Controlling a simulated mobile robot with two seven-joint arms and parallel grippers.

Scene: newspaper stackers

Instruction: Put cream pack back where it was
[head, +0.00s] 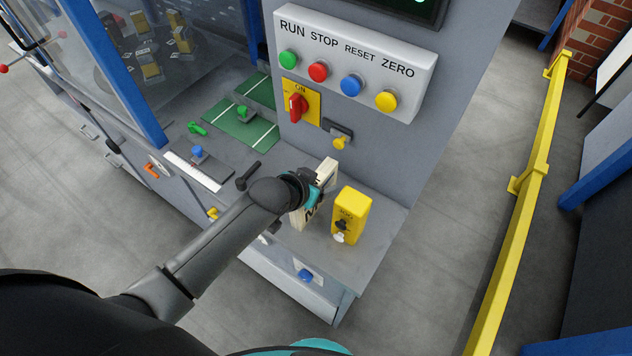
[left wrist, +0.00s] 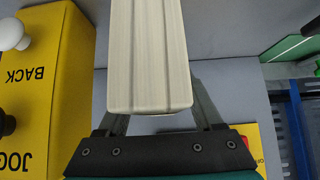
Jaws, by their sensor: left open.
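The cream pack (head: 329,171) is an upright, cream-coloured block with dark lettering, standing at the grey ledge of the machine, left of the yellow jog box. My left gripper (head: 316,187) is at the pack and covers part of it in the head view. In the left wrist view the ribbed, pale narrow side of the pack (left wrist: 150,55) lies between the two open fingers (left wrist: 158,100). The pack hides the fingers' inner faces, so I cannot tell whether they touch it. My right gripper is not in view.
The yellow jog box (head: 351,213) stands close to the right of the pack; it also shows in the left wrist view (left wrist: 45,85). A button panel (head: 355,65) and a red rotary switch (head: 298,105) are on the wall behind. A yellow rail (head: 525,190) stands at right.

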